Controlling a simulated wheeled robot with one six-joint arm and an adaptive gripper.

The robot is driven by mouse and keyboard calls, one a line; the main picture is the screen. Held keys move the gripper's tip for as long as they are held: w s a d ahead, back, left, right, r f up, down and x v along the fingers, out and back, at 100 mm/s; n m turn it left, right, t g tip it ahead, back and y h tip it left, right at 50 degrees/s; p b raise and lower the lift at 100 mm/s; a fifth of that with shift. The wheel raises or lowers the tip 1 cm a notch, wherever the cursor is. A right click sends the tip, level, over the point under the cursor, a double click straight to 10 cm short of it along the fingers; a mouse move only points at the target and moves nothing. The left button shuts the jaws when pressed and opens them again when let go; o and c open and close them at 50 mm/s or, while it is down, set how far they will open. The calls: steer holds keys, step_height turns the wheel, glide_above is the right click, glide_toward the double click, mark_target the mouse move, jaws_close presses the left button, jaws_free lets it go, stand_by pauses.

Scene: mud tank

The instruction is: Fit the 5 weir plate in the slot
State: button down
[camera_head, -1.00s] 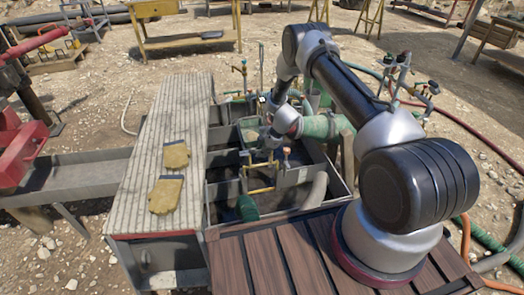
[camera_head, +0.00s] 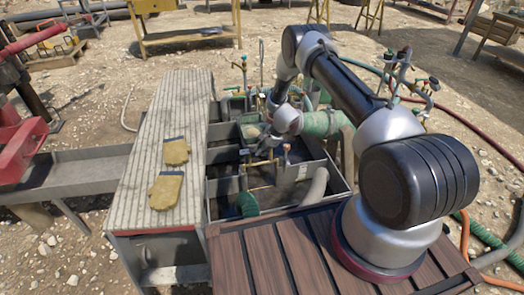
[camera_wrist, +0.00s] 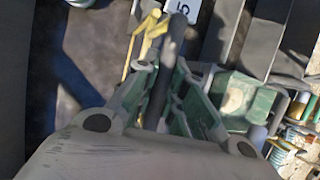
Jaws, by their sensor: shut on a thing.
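In the wrist view my gripper (camera_wrist: 172,85) has its green-padded fingers closed around a dark grey upright bar (camera_wrist: 160,92), which looks like the grip of the weir plate. A white tag marked 5 (camera_wrist: 184,8) shows just beyond the bar at the top edge; I cannot tell whether it is on the plate or the tank. In the head view my gripper (camera_head: 262,150) reaches down into the middle of the grey tank (camera_head: 325,200). The plate's lower part and the slot are hidden or too small to make out.
A yellow bar (camera_wrist: 142,45) stands close left of the fingers. A green block (camera_wrist: 243,97) and brass fittings (camera_wrist: 298,108) lie to the right. The ribbed walkway (camera_head: 150,125) holds two yellow gloves (camera_head: 170,175).

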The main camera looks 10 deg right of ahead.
steer(key=shift+f, duration=0.6)
steer(key=c, duration=1.4)
jaws_free()
steer(key=v, duration=1.2)
